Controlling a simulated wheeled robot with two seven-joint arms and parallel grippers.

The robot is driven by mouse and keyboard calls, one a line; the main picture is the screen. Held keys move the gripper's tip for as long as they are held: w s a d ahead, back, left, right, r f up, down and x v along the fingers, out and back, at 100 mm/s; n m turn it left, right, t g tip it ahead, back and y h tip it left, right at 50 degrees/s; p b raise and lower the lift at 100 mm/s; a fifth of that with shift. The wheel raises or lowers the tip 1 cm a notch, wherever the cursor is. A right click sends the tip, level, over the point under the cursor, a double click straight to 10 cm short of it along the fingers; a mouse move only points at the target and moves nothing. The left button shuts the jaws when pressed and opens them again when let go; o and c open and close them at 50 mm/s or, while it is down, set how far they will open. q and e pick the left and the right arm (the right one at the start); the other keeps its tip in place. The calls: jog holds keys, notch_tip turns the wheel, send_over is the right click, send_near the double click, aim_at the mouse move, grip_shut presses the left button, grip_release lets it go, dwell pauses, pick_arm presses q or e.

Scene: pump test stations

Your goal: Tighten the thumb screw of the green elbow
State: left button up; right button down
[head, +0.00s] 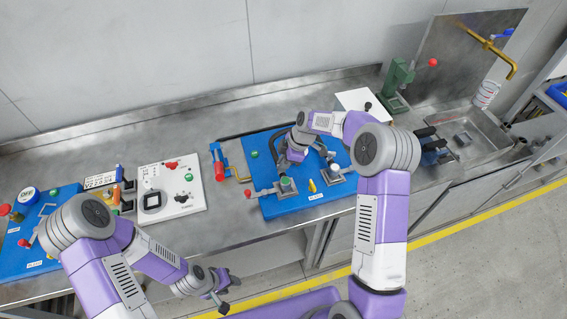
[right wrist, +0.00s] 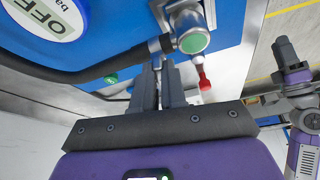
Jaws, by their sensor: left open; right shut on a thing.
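The green elbow is a grey metal fitting with a round green cap (right wrist: 193,40); its cap also shows in the head view (head: 287,184) on the blue pump board (head: 284,210). A black hose meets its left side, and a red-handled lever (right wrist: 203,78) sticks out of it. My right gripper (right wrist: 158,68) is just beside the elbow, its narrow fingers shut at the hose end. What they hold, apparently the small thumb screw, is mostly hidden between them. My left gripper (head: 221,294) is open and empty, in front of the bench, far from the elbow.
A red cylinder with a brass pipe (head: 219,166) is at the board's left edge. Another blue board (head: 30,255) is at far left. The sink (head: 474,135) is at right.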

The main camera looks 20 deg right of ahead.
jog(key=shift+f, duration=0.1)
jog(key=m+t+b, duration=0.1)
jog(key=m+b, duration=0.1)
jog(key=m, duration=0.1)
jog(key=shift+s+m+h+b, duration=0.15)
jog(key=shift+m+h+b, duration=0.15)
jog(key=shift+b, duration=0.05)
jog(key=m+t+b, duration=0.1)
jog(key=m, duration=0.2)
jog(key=shift+s+a+m+h, duration=0.1)
jog(key=shift+m+h, duration=0.2)
jog(key=shift+h, duration=0.1)
jog(key=m+t+h, duration=0.1)
jog(key=m, duration=0.2)
jog(key=shift+a+m, duration=0.1)
jog(key=shift+m, duration=0.2)
jog(key=m+h, duration=0.1)
jog(key=m, duration=0.3)
jog(key=shift+s+h, duration=0.1)
jog(key=shift+h, duration=0.3)
jog(key=shift+m+p, duration=0.3)
jog(key=c, duration=1.2)
grip_release()
